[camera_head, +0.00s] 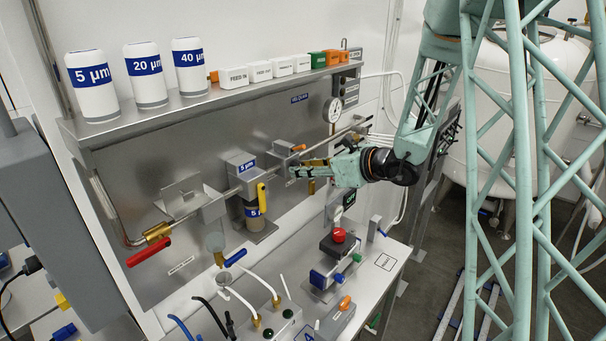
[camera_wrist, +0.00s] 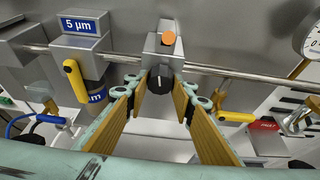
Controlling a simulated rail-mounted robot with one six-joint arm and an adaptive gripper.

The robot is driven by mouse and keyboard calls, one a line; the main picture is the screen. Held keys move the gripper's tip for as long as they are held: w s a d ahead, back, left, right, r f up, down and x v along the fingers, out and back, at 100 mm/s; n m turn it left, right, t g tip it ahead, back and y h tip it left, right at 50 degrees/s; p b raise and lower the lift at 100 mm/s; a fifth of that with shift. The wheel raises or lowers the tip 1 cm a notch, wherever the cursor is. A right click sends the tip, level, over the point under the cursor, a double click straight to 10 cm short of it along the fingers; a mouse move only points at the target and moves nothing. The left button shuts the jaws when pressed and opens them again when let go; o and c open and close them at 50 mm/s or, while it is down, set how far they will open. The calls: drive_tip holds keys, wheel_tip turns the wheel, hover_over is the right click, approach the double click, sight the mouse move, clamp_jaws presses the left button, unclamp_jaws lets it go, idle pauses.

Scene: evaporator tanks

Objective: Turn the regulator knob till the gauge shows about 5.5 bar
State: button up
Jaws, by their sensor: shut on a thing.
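The regulator is a grey block (camera_wrist: 165,42) on the steel pipe with an orange piece on top. It also shows in the head view (camera_head: 284,147). Its black round knob (camera_wrist: 160,80) with a white mark is between my gripper's (camera_wrist: 160,98) two fingertips in the wrist view. My gripper (camera_head: 297,170) is shut on the knob, which its fingers hide in the head view. The round white gauge (camera_head: 333,109) is right of the regulator, but its needle is too small to read. In the wrist view the gauge (camera_wrist: 310,38) is cut off by the right edge.
A 5 µm filter housing (camera_wrist: 84,38) with a yellow handle (camera_wrist: 75,80) stands left of the regulator. Another yellow handle (camera_wrist: 235,117) is low on the right. A shelf (camera_head: 230,98) with canisters and boxes runs above. A red button (camera_head: 339,235) sits on the bench below.

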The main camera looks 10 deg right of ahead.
drive_tip(key=shift+n+b, duration=0.3)
drive_tip(key=shift+b, duration=0.8)
drive_tip(key=o, duration=0.8)
drive_tip(key=shift+o, duration=0.2)
drive_tip(key=v, duration=1.2)
drive_tip(key=shift+a, duration=0.15)
drive_tip(key=shift+s, duration=0.15)
